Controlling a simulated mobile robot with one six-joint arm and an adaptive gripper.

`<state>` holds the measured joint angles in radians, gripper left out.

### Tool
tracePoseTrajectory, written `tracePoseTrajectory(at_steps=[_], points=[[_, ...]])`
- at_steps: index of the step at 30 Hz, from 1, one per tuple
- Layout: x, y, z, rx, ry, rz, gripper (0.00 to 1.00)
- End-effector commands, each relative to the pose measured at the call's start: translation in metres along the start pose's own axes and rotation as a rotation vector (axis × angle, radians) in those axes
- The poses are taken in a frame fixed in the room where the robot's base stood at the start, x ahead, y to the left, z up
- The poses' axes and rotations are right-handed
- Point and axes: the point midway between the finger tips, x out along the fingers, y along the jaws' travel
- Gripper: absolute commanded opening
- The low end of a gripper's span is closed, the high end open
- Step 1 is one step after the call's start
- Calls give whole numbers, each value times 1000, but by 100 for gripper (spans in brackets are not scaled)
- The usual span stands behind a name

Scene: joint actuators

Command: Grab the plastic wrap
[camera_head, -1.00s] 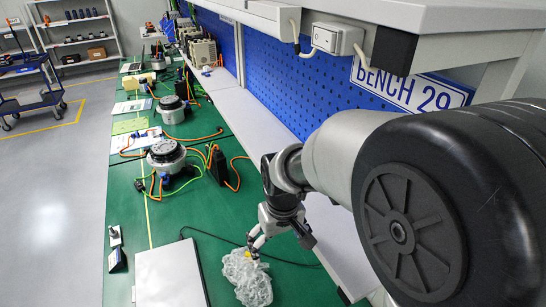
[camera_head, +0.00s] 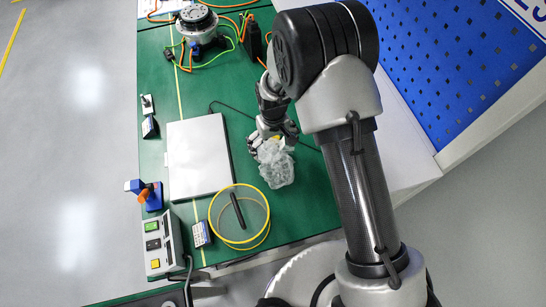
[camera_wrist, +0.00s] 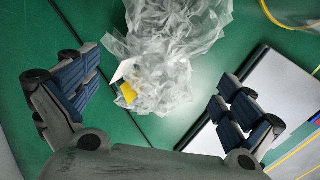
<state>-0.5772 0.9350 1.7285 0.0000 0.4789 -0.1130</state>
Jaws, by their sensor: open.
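The plastic wrap (camera_head: 276,163) is a crumpled, clear, whitish heap on the green bench, right of a closed silver laptop. In the wrist view the plastic wrap (camera_wrist: 175,50) lies ahead of and between my open fingers, toward the top of the picture. A small yellow and white piece (camera_wrist: 127,86) shows at its near edge. My gripper (camera_head: 262,143) is at the upper left edge of the wrap in the head view. Whether a finger touches the wrap, I cannot tell.
The silver laptop (camera_head: 198,157) lies beside the wrap, partly under my right finger's side in the wrist view. A yellow-rimmed round mesh (camera_head: 240,236) stands nearer. A round actuator (camera_head: 197,22) with cables is farther back. The blue pegboard (camera_head: 455,65) bounds the right.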

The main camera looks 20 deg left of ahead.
Motion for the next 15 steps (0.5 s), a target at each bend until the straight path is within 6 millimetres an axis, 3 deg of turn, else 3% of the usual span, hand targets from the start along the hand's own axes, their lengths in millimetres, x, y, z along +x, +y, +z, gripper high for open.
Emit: tracePoseTrajectory(at_steps=[3, 11, 15], points=[[16, 0, 0, 0, 0, 0, 100], [30, 0, 0, 0, 0, 0, 100], [52, -2, 0, 0, -1, 0, 100]])
